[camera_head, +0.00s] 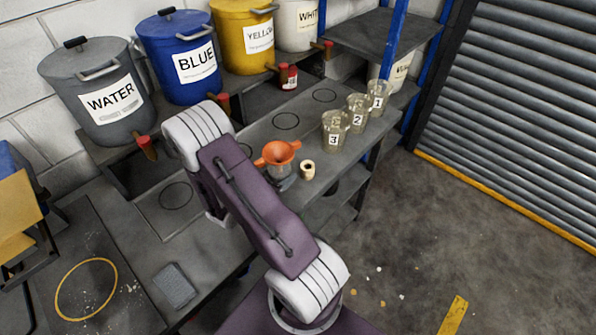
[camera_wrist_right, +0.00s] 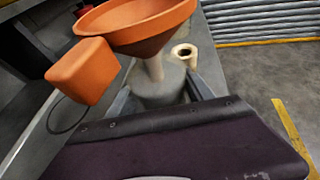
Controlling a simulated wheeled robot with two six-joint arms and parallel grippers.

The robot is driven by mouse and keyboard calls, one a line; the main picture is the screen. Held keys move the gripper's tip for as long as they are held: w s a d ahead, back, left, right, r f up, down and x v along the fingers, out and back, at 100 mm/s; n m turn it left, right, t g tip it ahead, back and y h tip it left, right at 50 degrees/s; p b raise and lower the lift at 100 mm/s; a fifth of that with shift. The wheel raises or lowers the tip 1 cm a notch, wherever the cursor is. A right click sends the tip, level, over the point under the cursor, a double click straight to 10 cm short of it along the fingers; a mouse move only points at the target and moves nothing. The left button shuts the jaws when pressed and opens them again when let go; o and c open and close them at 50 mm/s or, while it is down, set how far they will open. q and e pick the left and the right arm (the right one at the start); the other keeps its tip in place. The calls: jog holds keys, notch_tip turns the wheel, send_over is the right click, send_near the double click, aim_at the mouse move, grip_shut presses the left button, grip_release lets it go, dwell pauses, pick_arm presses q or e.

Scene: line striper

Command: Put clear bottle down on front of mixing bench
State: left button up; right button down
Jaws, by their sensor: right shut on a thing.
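The clear bottle (camera_wrist_right: 163,85), greyish, stands upright between the fingers of my right gripper (camera_wrist_right: 160,98) in the right wrist view. My right gripper is shut on it. An orange funnel (camera_wrist_right: 138,22) with a block-like handle sits in the bottle's neck. In the head view the funnel (camera_head: 279,153) is above the mixing bench (camera_head: 265,133), and only a little of the bottle (camera_head: 286,181) shows below it. My right arm hides most of the gripper there. I cannot tell whether the bottle's base touches the bench. My left gripper is not in view.
A tan ring-shaped piece (camera_head: 307,170) is just right of the bottle. Clear cups numbered 3 (camera_head: 335,132), 2 (camera_head: 358,113) and 1 (camera_head: 378,97) line the bench's right side. Water (camera_head: 108,98), blue (camera_head: 190,60) and yellow (camera_head: 245,35) containers stand behind. Marked bench circles are empty.

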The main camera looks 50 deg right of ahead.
aim_at(274, 176)
pick_arm(q)
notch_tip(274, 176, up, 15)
jog(key=p, duration=1.4)
pick_arm(e)
jog(key=s+a+r+m+g, duration=0.2)
jog(key=s+r+g, duration=0.1)
jog(key=s+r, duration=0.8)
jog(key=w+f+b, duration=0.2)
jog(key=w+b, duration=0.1)
jog(key=b, duration=0.1)
jog(key=w+f+b, duration=0.3)
jog(key=w+b, duration=0.1)
jog(key=w+a+f+b, duration=0.1)
jog(key=w+f+b, duration=0.2)
jog(key=shift+w+a+f+b, duration=0.1)
jog(key=shift+w+f+b, duration=0.1)
jog(key=shift+b, duration=0.2)
notch_tip(274, 176, down, 4)
jog(key=b, duration=0.3)
jog(key=shift+s+f+b, duration=0.1)
jog(key=shift+f+b, duration=0.05)
jog(key=shift+b, duration=0.25)
jog(key=shift+r, duration=0.2)
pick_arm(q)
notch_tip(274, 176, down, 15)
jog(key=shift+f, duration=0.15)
pick_arm(e)
jog(key=shift+f, duration=0.1)
jog(key=shift+c, duration=2)
grip_release()
